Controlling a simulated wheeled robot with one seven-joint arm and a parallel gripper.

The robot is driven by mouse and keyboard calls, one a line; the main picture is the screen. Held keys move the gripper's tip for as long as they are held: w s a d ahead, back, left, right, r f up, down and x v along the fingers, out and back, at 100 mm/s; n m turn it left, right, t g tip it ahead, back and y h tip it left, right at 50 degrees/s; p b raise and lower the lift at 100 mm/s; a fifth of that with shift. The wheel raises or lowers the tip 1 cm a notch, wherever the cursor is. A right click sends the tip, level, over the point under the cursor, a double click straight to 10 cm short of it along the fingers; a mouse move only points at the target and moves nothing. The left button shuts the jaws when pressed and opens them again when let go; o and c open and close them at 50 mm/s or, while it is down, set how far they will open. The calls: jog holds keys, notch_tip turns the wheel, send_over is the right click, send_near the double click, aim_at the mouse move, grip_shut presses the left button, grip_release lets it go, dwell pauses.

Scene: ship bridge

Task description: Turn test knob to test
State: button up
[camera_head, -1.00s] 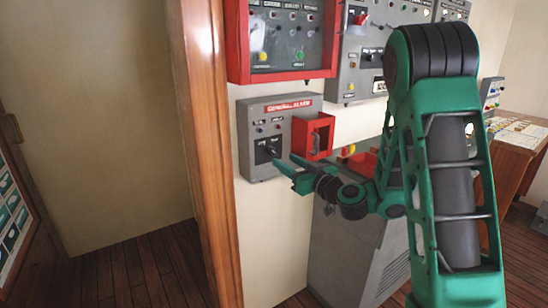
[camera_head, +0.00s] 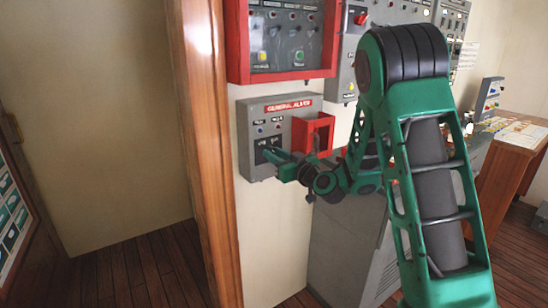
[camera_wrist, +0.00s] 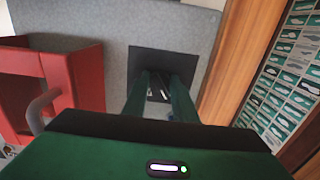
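The general alarm panel (camera_head: 247,166) is a grey box on the wall in the head view, and its grey face (camera_wrist: 115,30) also fills much of the wrist view. Its black knob plate (camera_wrist: 160,58) shows in the wrist view with small white marks. My gripper (camera_head: 270,156) is at this plate, pointing at the panel. In the wrist view my gripper's two green fingers (camera_wrist: 160,82) stand apart, their tips over the plate. The test knob itself is hidden or too dark to make out between the fingers, so I cannot tell whether they touch it.
A red open-sided box (camera_head: 326,122) with a handle sticks out of the panel beside the knob; it also shows close on the left in the wrist view (camera_wrist: 88,78). A red-framed panel (camera_head: 236,40) hangs above. A wooden post (camera_head: 205,150) stands left.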

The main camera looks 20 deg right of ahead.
jog(key=c, duration=0.4)
jog(key=shift+m, duration=0.3)
jog(key=shift+f+m, duration=0.1)
jog(key=shift+m, duration=6.5)
jog(key=shift+s+a, duration=0.1)
jog(key=o, duration=1)
